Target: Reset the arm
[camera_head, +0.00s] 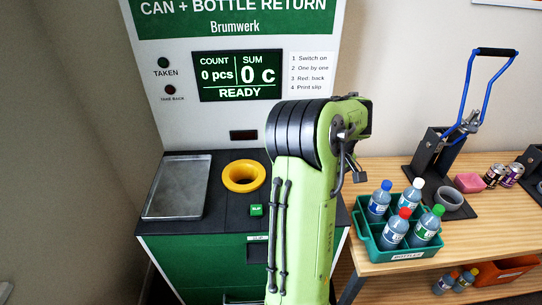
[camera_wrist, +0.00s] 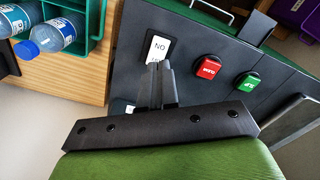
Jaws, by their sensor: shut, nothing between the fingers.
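My gripper (camera_wrist: 159,68) shows in the wrist view with its two fingers together and nothing between them. A red button (camera_wrist: 208,67) and a green button (camera_wrist: 247,82) are to the right of the fingers. In the head view my green arm stands raised in front of the can and bottle return machine (camera_head: 190,240); my fingers cannot be made out there.
A yellow ring opening (camera_head: 243,176) and a metal tray (camera_head: 178,186) are on the machine. A green crate (camera_head: 408,255) of several bottles stands on the wooden table (camera_head: 470,235), right of my arm. A can crusher with blue handles (camera_head: 465,95) stands behind. The screen (camera_head: 238,76) reads READY, 0 pcs.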

